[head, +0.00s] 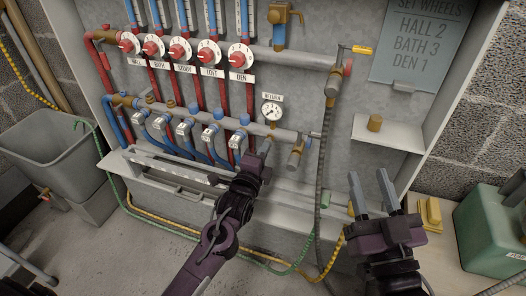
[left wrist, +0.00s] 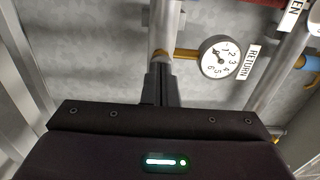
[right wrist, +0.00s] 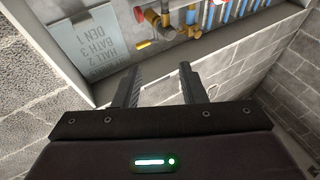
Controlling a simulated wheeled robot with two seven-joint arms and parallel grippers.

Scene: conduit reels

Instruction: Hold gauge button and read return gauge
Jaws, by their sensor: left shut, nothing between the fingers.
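The round white return gauge (head: 272,110) sits on the grey return pipe under a small RETURN label (head: 272,97). It shows larger in the left wrist view (left wrist: 220,57), with numbers 1 to 6 and a dark needle; its exact reading is too small to tell. My left gripper (head: 267,146) is shut and empty, its tips at the pipe just below the gauge. In the left wrist view the tips (left wrist: 161,66) are close to the brass gauge stem (left wrist: 186,54). I cannot make out a button; the fingers may hide it.
Several red-and-white valve wheels (head: 181,52) and blue hoses fill the panel. A sign (head: 425,40) reads HALL 2, BATH 3, DEN 1. A small shelf (head: 388,132) holds a brass cylinder (head: 375,122). A grey bin (head: 50,150) stands left, a green can (head: 490,230) right.

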